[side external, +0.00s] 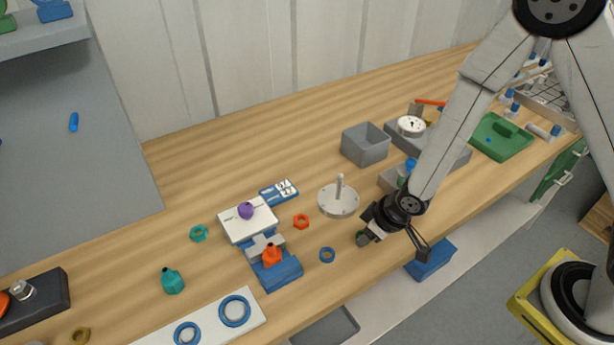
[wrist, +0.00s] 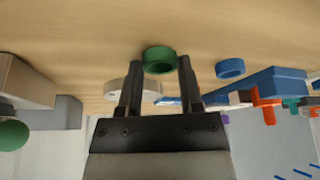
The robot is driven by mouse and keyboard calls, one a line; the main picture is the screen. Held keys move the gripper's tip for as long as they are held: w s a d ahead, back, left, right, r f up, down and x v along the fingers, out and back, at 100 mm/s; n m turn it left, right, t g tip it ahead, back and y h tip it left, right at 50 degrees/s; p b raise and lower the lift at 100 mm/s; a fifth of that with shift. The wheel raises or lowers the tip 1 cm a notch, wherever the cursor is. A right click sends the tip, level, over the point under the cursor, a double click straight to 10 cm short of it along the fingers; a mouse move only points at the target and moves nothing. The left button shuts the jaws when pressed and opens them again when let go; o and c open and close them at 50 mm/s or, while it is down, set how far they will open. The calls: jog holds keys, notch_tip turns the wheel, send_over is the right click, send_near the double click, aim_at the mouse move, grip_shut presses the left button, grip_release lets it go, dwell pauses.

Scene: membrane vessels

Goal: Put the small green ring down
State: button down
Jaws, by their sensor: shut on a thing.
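The small green ring (wrist: 159,61) sits between my two fingertips in the wrist view. My gripper (wrist: 157,66) is shut on it. In the side view my gripper (side external: 366,236) is low over the wooden table, near its front edge, and the green ring (side external: 361,239) shows only as a small dark-green patch at the fingertips. I cannot tell whether the ring touches the table.
A small blue ring (side external: 327,255) lies left of my gripper. A round grey base with an upright peg (side external: 338,200) stands behind it. An orange nut (side external: 301,221) and a blue stand (side external: 279,274) are further left. A grey box (side external: 366,146) stands at the back. Bare table surrounds my fingertips.

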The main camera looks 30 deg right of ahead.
jog(key=shift+f, duration=0.1)
jog(key=shift+c, duration=1.3)
grip_release()
jog(key=v, duration=0.7)
jog(key=shift+s+r, duration=0.15)
jog(key=shift+r, duration=0.2)
jog(key=shift+d, duration=0.1)
jog(key=s+d+r+m+g+h, duration=0.1)
jog(key=s+d+r+m, duration=0.3)
jog(key=d+r, duration=0.3)
jog(key=d, duration=0.3)
jog(key=shift+h, duration=0.3)
